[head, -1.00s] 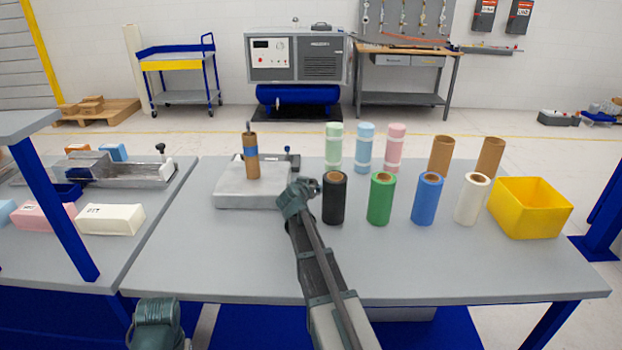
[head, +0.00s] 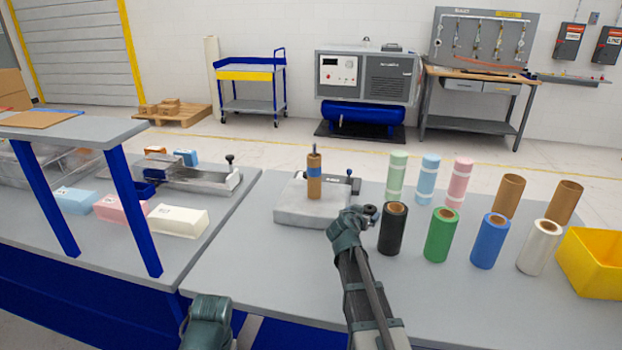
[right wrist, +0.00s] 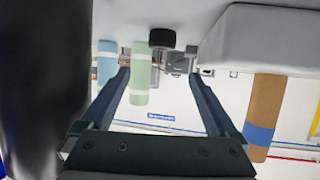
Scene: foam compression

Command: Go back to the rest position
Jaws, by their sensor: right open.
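My right gripper (head: 368,213) is low over the table, between the grey block and the black roll (head: 393,228). In the right wrist view (right wrist: 165,90) its two fingers are spread with nothing held between them. That view is upside down. A brown roll with a blue band (head: 315,178) stands upright on the grey block (head: 290,214); it also shows at the right of the wrist view (right wrist: 263,110). Part of my left arm (head: 207,322) shows at the bottom edge of the head view; its fingers cannot be made out.
Green (head: 441,235), blue (head: 490,242) and white (head: 540,248) rolls stand right of the black one. Pastel and brown rolls stand behind. A yellow bin (head: 590,262) is at far right. A shelf (head: 100,128) on blue posts stands left. The front tabletop is clear.

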